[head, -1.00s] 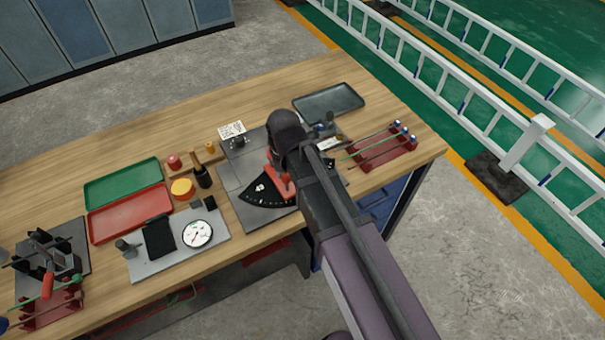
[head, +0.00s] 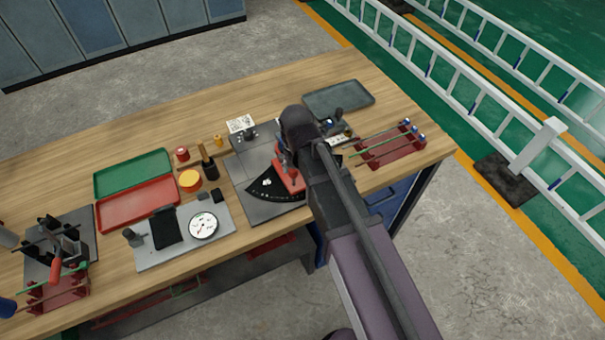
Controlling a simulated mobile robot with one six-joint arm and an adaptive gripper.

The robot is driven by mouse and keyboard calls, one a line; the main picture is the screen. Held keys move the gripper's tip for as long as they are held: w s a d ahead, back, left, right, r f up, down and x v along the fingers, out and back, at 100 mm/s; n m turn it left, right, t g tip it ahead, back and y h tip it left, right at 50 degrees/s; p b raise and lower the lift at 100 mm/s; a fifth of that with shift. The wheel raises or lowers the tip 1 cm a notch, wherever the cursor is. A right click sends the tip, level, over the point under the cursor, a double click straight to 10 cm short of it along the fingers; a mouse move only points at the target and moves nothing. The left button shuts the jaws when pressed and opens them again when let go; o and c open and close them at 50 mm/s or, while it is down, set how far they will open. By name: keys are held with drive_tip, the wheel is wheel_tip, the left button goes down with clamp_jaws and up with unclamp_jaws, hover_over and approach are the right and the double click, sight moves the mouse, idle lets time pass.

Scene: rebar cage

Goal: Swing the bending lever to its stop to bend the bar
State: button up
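The bending machine's grey base plate (head: 243,175) lies on the workbench. A black fan-shaped scale with white marks (head: 268,188) is on it. A red part (head: 291,180), perhaps the bending lever or its hub, shows beside the scale, partly covered by my arm. My arm reaches over the plate from the lower right. My gripper is hidden behind my own wrist, so its fingers and any hold on the lever cannot be seen. I cannot make out a bar in the bender.
A red rack (head: 390,148) with green bars stands right of my arm, with a grey tray (head: 338,97) behind. Left are a dial gauge plate (head: 180,240), a red tray (head: 137,205), a green tray (head: 132,173) and another fixture (head: 58,250). Bare wood lies along the back.

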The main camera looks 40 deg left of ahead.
wheel_tip(320, 180, up, 16)
drive_tip(key=p, duration=1.6)
idle(1.4)
idle(0.7)
drive_tip(key=w+d+f+m+b, duration=0.3)
drive_tip(key=w+d+m, duration=0.65)
drive_tip(key=d, duration=0.25)
drive_tip(key=w+d+f+m+b, duration=0.2)
drive_tip(key=w+d+m, duration=0.7)
drive_tip(key=d, duration=0.4)
drive_tip(key=d+f+m+b, duration=0.2)
drive_tip(key=d+m, duration=1)
drive_tip(key=d, duration=0.3)
drive_tip(key=w+d+f+m+b, duration=0.1)
drive_tip(key=d+f+m+b, duration=0.2)
drive_tip(key=d+m, duration=0.8)
drive_tip(key=d, duration=0.4)
drive_tip(key=shift+w+f+m+b, duration=0.25)
drive_tip(key=shift+f+m+b, duration=0.05)
drive_tip(key=shift+m, duration=0.05)
